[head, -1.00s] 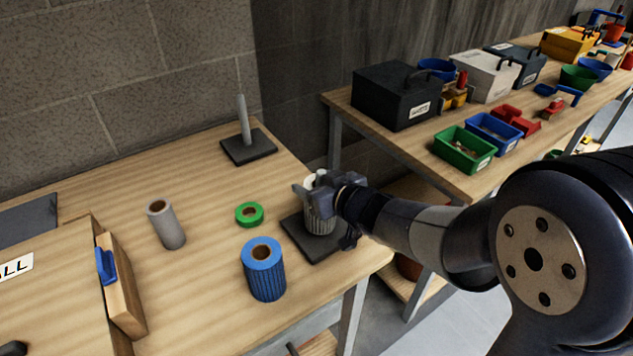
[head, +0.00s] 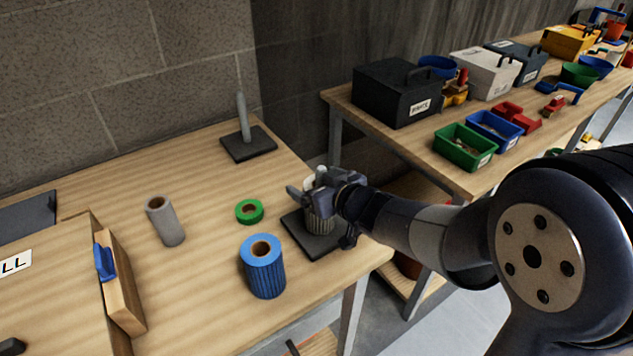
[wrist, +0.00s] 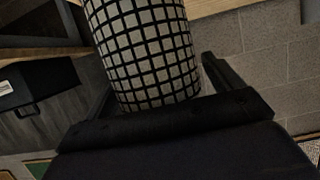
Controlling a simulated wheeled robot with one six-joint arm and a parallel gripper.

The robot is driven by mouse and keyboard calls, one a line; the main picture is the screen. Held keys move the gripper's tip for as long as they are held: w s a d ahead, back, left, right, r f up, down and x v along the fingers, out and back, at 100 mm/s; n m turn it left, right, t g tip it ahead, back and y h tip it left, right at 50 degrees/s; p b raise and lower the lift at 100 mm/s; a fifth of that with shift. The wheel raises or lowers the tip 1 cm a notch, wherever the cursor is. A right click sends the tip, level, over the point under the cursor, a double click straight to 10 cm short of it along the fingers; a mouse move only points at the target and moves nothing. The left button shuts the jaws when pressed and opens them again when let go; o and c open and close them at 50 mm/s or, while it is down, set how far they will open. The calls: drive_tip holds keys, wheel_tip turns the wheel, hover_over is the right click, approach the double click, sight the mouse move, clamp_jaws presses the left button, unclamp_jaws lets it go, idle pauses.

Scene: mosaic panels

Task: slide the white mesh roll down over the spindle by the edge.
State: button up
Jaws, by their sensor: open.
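The white mesh roll (head: 320,224) stands upright over the dark square base (head: 299,228) by the table's right edge. It also shows in the wrist view (wrist: 147,50) as a pale cylinder with a black grid. A light tip, seemingly the spindle (head: 321,172), shows above the roll among my fingers; the rest of the spindle is hidden. My gripper (head: 309,194) is open at the roll's upper part, with one finger to each side of it. In the wrist view a gap shows beside the right finger. The roll's lower end appears to be at the base.
A blue roll (head: 264,270), a green tape roll (head: 249,211) and a grey roll (head: 166,222) stand nearby on the table. Another spindle (head: 243,118) stands bare at the back. A wooden block with a blue part (head: 122,290) is at left.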

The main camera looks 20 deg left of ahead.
drive_tip(key=shift+d, duration=0.1)
drive_tip(key=p+v, duration=0.2)
drive_tip(key=v, duration=0.8)
drive_tip(key=shift+s+d+r, duration=0.15)
drive_tip(key=shift+s+d, duration=0.05)
drive_tip(key=shift+d, duration=0.05)
drive_tip(key=shift+w+a, duration=0.1)
drive_tip(key=b+x, duration=0.2)
drive_tip(key=x, duration=0.9)
drive_tip(key=shift+r+p, duration=0.4)
drive_tip(key=shift+r, duration=0.05)
drive_tip(key=shift+s+r, duration=0.2)
drive_tip(key=shift+r, duration=0.05)
drive_tip(key=shift+f, duration=0.15)
